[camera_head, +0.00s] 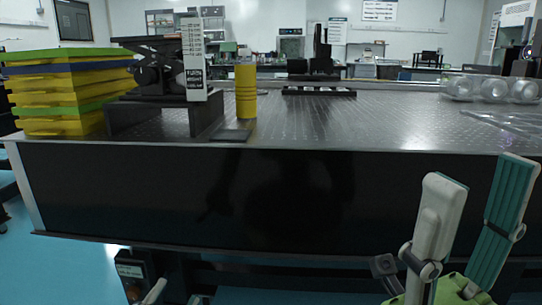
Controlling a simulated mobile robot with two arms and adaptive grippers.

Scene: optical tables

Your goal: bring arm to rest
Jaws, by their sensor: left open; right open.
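My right gripper (482,172) is at the lower right, in front of the table's dark front side. Its two pale fingers with teal pads point up and stand apart, with nothing between them. Only a small pale tip of what appears to be my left gripper (154,291) shows at the bottom edge, left of centre. The rest of it is out of the picture. Neither gripper is seen touching anything.
The optical table (330,125) spans the view. On it are stacked coloured trays (65,95), a dark stand with a white labelled panel (194,60), a yellow cylinder (246,92), a black device (318,68) and clear round containers (490,88). The middle of the tabletop is largely clear.

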